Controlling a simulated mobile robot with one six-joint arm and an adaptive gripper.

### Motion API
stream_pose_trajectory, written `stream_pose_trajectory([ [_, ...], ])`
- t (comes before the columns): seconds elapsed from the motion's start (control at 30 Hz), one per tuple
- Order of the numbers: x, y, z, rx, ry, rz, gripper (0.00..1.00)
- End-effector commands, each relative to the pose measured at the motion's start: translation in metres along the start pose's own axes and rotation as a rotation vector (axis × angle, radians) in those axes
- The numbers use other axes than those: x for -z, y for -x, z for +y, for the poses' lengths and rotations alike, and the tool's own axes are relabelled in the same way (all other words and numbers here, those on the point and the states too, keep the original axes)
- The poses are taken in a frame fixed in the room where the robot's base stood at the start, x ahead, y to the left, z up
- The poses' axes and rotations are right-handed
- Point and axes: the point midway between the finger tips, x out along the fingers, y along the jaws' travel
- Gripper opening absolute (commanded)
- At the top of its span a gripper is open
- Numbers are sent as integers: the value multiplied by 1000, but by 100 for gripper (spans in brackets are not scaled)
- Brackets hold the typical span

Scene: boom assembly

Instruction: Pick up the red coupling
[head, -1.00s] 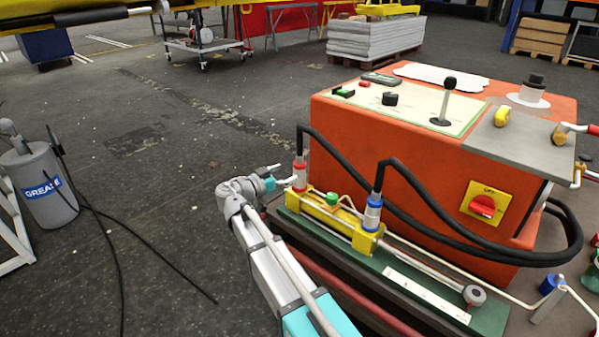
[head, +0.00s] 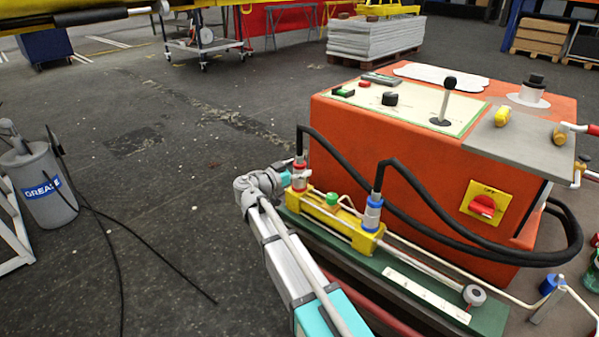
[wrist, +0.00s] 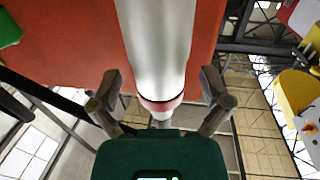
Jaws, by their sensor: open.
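The red coupling (head: 299,176) stands upright at the left end of the yellow cylinder (head: 327,215), with a black hose at its top. A blue coupling (head: 372,214) stands further right on the same cylinder. My gripper (head: 284,180) is right beside the red coupling on its left, partly hidden by my wrist in the head view. In the wrist view, my gripper (wrist: 161,88) is open, with one finger on each side of a pale, shiny cylindrical body with a red band (wrist: 161,104), which looks like the red coupling. I cannot tell whether either finger touches it.
The orange console (head: 410,180) stands just behind the cylinder. Black hoses (head: 430,218) loop across its front. The cylinder rests on a green base (head: 400,268). A grease drum (head: 42,185) stands at far left, with open floor between it and my arm.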

Motion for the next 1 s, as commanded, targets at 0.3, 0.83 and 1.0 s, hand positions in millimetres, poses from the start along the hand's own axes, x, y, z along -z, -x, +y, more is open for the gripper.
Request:
stream_pose_trajectory([
  [0.3,0,0,0,0,0,0,98],
  [0.83,0,0,0,0,0,0,16],
  [1.0,0,0,0,0,0,1,0],
])
